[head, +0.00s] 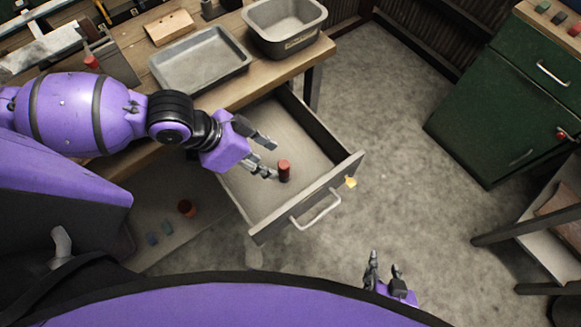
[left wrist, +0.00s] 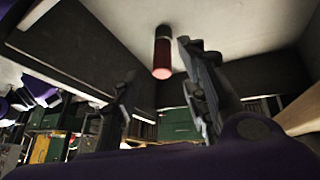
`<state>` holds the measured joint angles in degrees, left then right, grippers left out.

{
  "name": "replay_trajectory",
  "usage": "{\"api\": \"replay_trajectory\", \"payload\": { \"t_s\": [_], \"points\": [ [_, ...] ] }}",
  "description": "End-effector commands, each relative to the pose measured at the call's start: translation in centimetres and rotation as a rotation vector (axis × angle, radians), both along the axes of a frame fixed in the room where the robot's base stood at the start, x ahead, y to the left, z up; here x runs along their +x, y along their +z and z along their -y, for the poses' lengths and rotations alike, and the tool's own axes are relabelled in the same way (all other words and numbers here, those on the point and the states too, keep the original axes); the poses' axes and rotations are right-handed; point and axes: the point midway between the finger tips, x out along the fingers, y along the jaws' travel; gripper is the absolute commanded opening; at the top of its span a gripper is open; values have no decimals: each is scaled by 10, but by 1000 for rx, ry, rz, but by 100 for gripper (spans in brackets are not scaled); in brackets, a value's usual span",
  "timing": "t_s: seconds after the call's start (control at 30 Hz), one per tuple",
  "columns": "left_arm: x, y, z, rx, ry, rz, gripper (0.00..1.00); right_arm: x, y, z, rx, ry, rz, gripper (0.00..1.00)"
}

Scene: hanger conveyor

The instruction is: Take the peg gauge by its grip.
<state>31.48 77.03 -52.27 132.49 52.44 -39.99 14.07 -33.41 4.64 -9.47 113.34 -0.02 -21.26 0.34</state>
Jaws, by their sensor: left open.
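The peg gauge (head: 284,171) stands upright on the floor of the pulled-out drawer (head: 262,213), its red grip uppermost. In the left wrist view the gauge (left wrist: 162,54) shows a red grip and a dark lower part against the pale drawer floor. My left gripper (head: 273,157) is open and empty over the drawer, just left of the gauge. In the left wrist view the gauge shows in the gap between the fingertips (left wrist: 158,64); I see no contact. My right gripper (head: 385,262) is at the bottom of the head view, fingers apart and empty.
The drawer's walls and front handle (head: 316,210) surround the gauge. Above the drawer is the wooden bench (head: 215,100) with a grey tray (head: 200,62) and a grey bin (head: 284,28). A green cabinet (head: 500,110) stands right.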

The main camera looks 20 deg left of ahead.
Motion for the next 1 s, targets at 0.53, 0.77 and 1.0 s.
{"api": "replay_trajectory", "payload": {
  "t_s": [0.53, 0.77, 1.0],
  "points": [
    [15, -57, 36, -4, 0, 0, 40, 0, 1, 0, 0, 0, 1, 40],
    [16, -61, 37, -1, 0, 2, 40, 0, 1, 0, 0, 0, 1, 40],
    [16, -60, 37, -1, -1, 2, 15, 0, 1, 0, 0, 0, 1, 40]
  ]
}}
